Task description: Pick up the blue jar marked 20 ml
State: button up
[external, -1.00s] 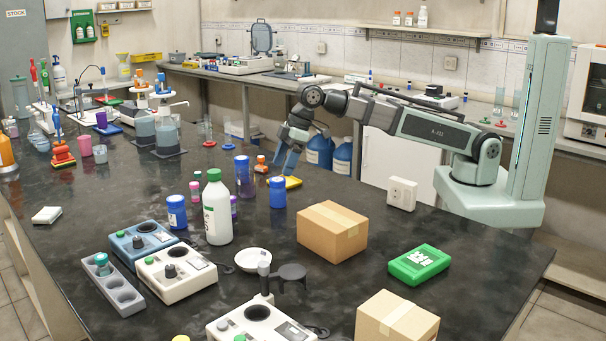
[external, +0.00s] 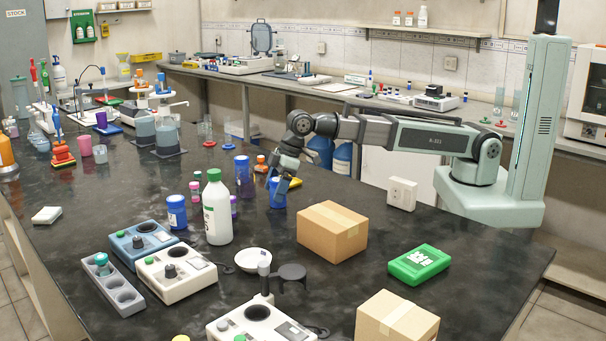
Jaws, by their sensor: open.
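A small blue jar (external: 278,200) stands upright on the dark bench, left of the cardboard box. My gripper (external: 281,181) is open at the top of this jar, and its fingers hide part of the jar's upper end. I cannot tell whether the fingers touch it. A second blue jar (external: 177,214) with a white label stands farther left, beside the white bottle. The marks on both jars are too small to read, so I cannot tell which is the 20 ml one.
A taller blue-capped container (external: 244,180) stands just left of my gripper. A white bottle (external: 217,212) with a green cap is farther left. A cardboard box (external: 332,235) and a white socket block (external: 402,193) stand to the right. A white dish (external: 253,261) lies in front.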

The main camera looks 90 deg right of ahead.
jog(key=shift+w+f, duration=0.15)
jog(key=shift+f, duration=0.2)
jog(key=c, duration=1)
